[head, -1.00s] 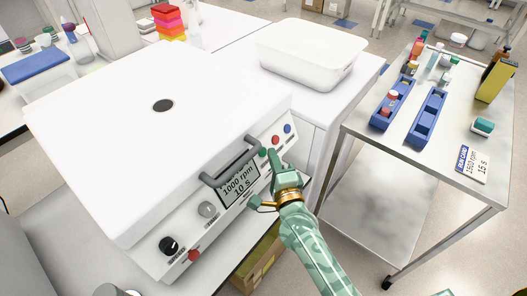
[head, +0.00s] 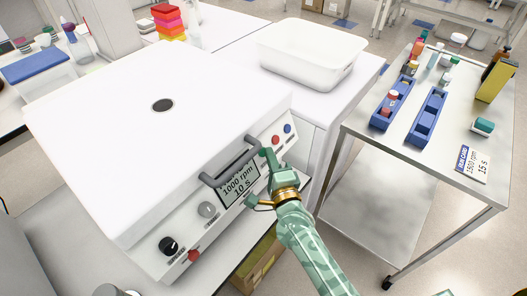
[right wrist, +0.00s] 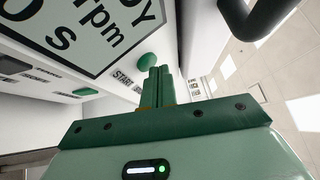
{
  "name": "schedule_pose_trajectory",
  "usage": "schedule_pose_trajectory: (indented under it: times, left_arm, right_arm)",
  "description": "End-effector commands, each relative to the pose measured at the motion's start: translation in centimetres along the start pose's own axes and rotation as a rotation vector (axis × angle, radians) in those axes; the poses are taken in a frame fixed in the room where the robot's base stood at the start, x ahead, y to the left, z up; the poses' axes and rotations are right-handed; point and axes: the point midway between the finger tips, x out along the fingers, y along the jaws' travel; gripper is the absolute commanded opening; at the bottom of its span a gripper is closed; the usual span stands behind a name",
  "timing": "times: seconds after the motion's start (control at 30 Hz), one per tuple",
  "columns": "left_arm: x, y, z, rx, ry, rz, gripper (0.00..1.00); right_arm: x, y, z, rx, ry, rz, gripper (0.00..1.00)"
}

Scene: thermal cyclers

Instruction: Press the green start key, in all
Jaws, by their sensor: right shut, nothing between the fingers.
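The white machine (head: 120,75) has a sloped front panel and a display (head: 239,187) reading 1000 rpm, 10 s. The green start key (right wrist: 148,60), labelled START, shows in the right wrist view beside the display. In the head view my right gripper hides it. My right gripper (head: 267,156) is shut and empty, its fingertips at the panel right of the display. In the right wrist view its closed fingertips (right wrist: 158,76) are just right of the key, close to it; I cannot tell whether they touch.
A grey handle (head: 230,165) juts out over the display. Red (head: 275,140) and blue (head: 288,128) buttons are close beyond my fingertips. A second green button (right wrist: 86,92) shows in the right wrist view. A steel cart (head: 440,160) at right carries a run card (head: 470,163) reading 1500 rpm, 15 s.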

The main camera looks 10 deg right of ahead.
Motion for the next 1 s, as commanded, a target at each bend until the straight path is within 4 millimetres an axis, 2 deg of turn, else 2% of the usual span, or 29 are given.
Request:
schedule_pose_trajectory:
  times: [0.57,1.0]
  left_arm:
    - [0.23,0.03,0.05,0.001,-0.001,0.001,0.0]
    - [-0.31,-0.02,-0.13,0.0,0.003,-0.001,0.0]
  right_arm:
    - [0.48,0.42,0.39,0.0,-0.001,0.001,0.0]
    - [0.14,-0.07,0.13,-0.001,-0.001,0.0,0.0]
